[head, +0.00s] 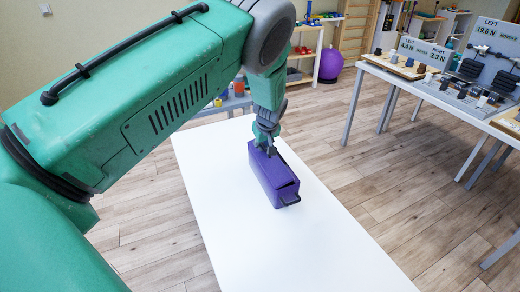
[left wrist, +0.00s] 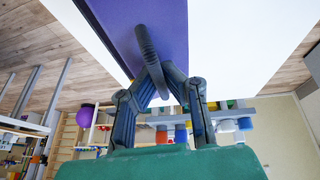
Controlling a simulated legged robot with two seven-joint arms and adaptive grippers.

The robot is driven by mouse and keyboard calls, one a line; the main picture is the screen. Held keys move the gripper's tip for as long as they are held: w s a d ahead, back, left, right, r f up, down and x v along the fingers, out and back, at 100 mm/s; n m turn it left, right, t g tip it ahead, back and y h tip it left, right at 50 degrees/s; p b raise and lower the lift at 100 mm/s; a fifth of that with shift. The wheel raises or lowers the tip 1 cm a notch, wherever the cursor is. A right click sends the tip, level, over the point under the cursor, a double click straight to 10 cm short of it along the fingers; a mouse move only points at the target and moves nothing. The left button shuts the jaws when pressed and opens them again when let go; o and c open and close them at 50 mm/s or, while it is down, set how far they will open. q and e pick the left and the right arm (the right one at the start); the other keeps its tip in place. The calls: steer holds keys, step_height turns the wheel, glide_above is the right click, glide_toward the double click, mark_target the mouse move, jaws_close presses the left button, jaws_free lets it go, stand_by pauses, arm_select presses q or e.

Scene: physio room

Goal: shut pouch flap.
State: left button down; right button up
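A purple box-shaped pouch (head: 268,180) stands on a white table (head: 312,250) in the head view. Its top looks nearly flat, with a narrow dark gap along the right edge near the front. A dark loop (head: 290,199) sticks out at its near end. My left gripper (head: 267,148) is at the pouch's far end. In the left wrist view, the fingertips of my left gripper (left wrist: 155,76) come together on a dark grey loop (left wrist: 145,42) at the edge of the purple pouch (left wrist: 160,18). The fingers partly hide this loop. My right gripper is not in view.
The white table is otherwise clear around the pouch. A table with display boards and small dark items (head: 455,95) stands at the upper right. A purple ball (head: 330,64) and shelves are at the back. Wooden floor lies between the tables.

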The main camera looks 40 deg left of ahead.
arm_select(q)
steer(key=shift+w+d+f+g+y+b, duration=0.1)
steer(key=shift+w+f+g+y+b, duration=0.2)
steer(key=shift+b, duration=0.35)
steer(key=shift+w+d+f+g+y+b, duration=0.1)
steer(key=shift+f+g+y+b, duration=0.15)
steer(key=shift+g+b, duration=0.3)
steer(key=shift+d+f+m+g+y+b, duration=0.1)
steer(key=shift+m+g+y+b, duration=0.2)
steer(key=shift+g+b, duration=0.4)
steer(key=c, duration=1.9)
jaws_free()
